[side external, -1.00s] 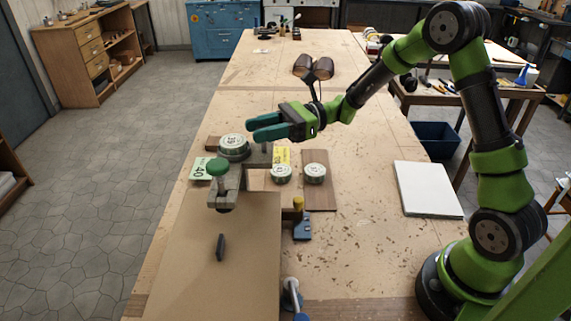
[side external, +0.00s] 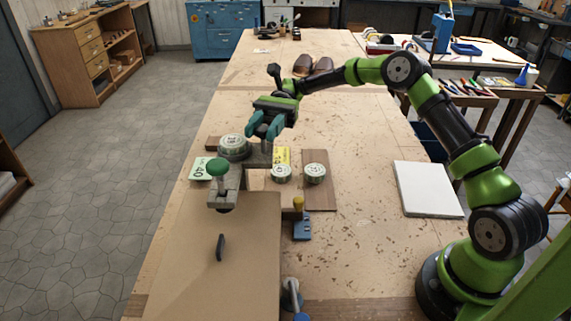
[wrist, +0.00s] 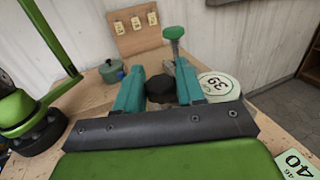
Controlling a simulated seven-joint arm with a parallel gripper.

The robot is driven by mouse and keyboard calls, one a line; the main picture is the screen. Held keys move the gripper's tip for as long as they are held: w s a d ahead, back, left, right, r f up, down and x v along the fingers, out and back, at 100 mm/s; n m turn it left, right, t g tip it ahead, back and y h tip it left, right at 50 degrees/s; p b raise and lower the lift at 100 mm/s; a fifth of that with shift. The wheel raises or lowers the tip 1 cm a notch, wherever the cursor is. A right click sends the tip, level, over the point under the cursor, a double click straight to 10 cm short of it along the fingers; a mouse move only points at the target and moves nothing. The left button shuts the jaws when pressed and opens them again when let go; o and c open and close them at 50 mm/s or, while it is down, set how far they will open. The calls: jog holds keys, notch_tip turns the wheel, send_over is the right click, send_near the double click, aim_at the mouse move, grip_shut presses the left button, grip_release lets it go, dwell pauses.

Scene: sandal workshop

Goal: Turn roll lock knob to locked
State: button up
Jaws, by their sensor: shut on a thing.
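In the wrist view, a dark faceted knob (wrist: 160,88) sits between the two teal fingers of my gripper (wrist: 158,85), which is shut on it. I take it as the roll lock knob; no lock marking can be read on it. In the side view my gripper (side external: 264,127) points down over the grey fixture, just behind its numbered disc, and its fingers hide the knob. A green-topped post (wrist: 173,36) stands beyond the knob in the wrist view; a green knob (side external: 217,167) tops the fixture's front clamp in the side view.
Round numbered discs (side external: 233,143) (side external: 315,172) and a "40" card (side external: 200,168) surround the fixture. A yellow-knobbed blue block (side external: 301,225) stands in front. A white panel (side external: 428,189) lies right. A brown sheet (side external: 190,285) extends toward the camera.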

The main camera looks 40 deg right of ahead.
jog(key=shift+n+g+h, duration=0.5)
jog(key=shift+n+g, duration=0.1)
jog(key=shift+g, duration=0.2)
jog(key=shift+n+g+h, duration=0.4)
jog(key=shift+n+g, duration=0.1)
jog(key=shift+g, duration=0.1)
jog(key=o, duration=0.9)
jog(key=shift+w, duration=0.1)
jog(key=shift+v, duration=0.9)
jog(key=shift+w+d+r, duration=0.1)
jog(key=shift+w+d, duration=0.25)
jog(key=shift+d, duration=0.2)
jog(key=shift+s+a+r, duration=0.1)
jog(key=shift+r, duration=3.3)
